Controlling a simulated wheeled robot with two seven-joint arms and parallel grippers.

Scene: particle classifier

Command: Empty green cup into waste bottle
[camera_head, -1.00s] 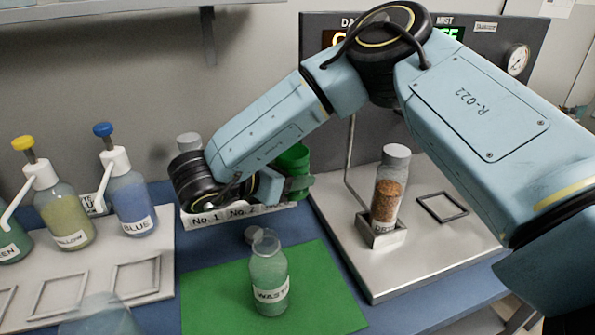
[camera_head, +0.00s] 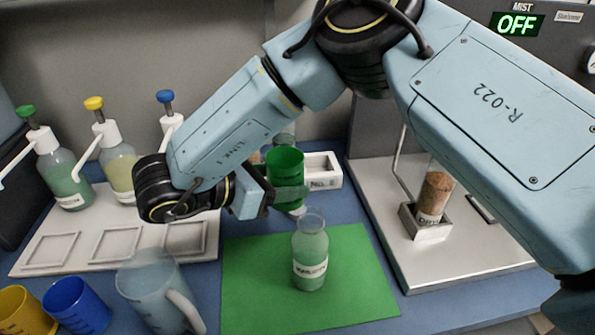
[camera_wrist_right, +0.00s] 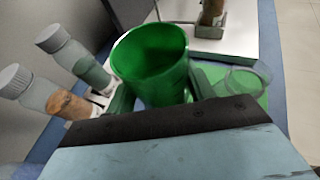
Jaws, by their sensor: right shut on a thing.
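The green cup (camera_head: 286,166) is held upright in the air behind and a little left of the waste bottle. My right gripper (camera_head: 280,196) is shut on the green cup; the wrist view also shows the cup (camera_wrist_right: 152,62) between the fingers. The waste bottle (camera_head: 310,250) stands open on the green mat (camera_head: 250,290), a greenish glass bottle with a label. Its round mouth shows right of the cup in the wrist view (camera_wrist_right: 246,80). What is inside the cup cannot be made out. My left gripper is not in view.
A white rack (camera_head: 322,172) stands behind the cup. A yellow cup (camera_head: 22,312), a blue cup (camera_head: 76,306) and a clear jug (camera_head: 158,292) stand front left. Pump bottles stand on the left tray (camera_head: 60,252). A jar of brown grains (camera_head: 434,196) stands right.

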